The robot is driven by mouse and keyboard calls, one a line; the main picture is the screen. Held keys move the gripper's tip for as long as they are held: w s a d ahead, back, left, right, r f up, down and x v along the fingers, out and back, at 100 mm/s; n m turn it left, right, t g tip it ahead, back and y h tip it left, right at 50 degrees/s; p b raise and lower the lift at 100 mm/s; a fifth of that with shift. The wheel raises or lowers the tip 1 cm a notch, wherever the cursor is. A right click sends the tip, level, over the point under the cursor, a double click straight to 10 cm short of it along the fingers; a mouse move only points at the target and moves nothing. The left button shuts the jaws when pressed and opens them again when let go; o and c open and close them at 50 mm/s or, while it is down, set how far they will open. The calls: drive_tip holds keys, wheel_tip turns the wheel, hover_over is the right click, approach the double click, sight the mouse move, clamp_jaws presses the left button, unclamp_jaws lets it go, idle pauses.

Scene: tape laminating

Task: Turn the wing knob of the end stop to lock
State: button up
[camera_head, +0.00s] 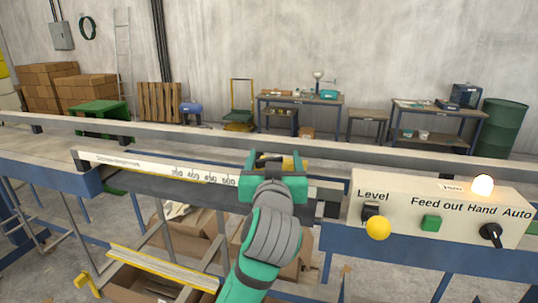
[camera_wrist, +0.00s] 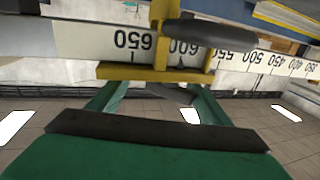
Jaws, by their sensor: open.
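The yellow end stop (camera_wrist: 163,73) sits on a white ruler (camera_wrist: 90,40) in the wrist view, near the 600 and 650 marks. Its dark, rounded wing knob (camera_wrist: 208,33) sticks out in front of the ruler, to the right of the stop's upright. My open gripper (camera_wrist: 153,92) has its two green fingers just below the yellow bar, with the knob above and to the right of them. I cannot tell whether a finger touches the stop. In the head view my green gripper (camera_head: 274,160) covers most of the end stop; only a bit of yellow shows. The ruler (camera_head: 150,167) runs left from it.
A control panel (camera_head: 440,212) with a level switch, a yellow button, a green button, a black selector and a lit lamp stands right of my gripper. A rail (camera_head: 400,159) runs behind. Cardboard boxes (camera_head: 180,245) and a yellow-edged bar (camera_head: 160,268) lie below.

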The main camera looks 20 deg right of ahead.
drive_tip(key=shift+w, duration=1.45)
drive_tip(key=shift+c, duration=0.4)
drive_tip(key=c, duration=1)
drive_tip(key=shift+o, duration=0.2)
drive_tip(key=shift+d, duration=0.1)
drive_tip(key=o, duration=1)
drive_tip(key=shift+o, duration=0.2)
drive_tip(key=shift+s, duration=0.1)
drive_tip(key=v, duration=1)
drive_tip(key=shift+s, duration=0.35)
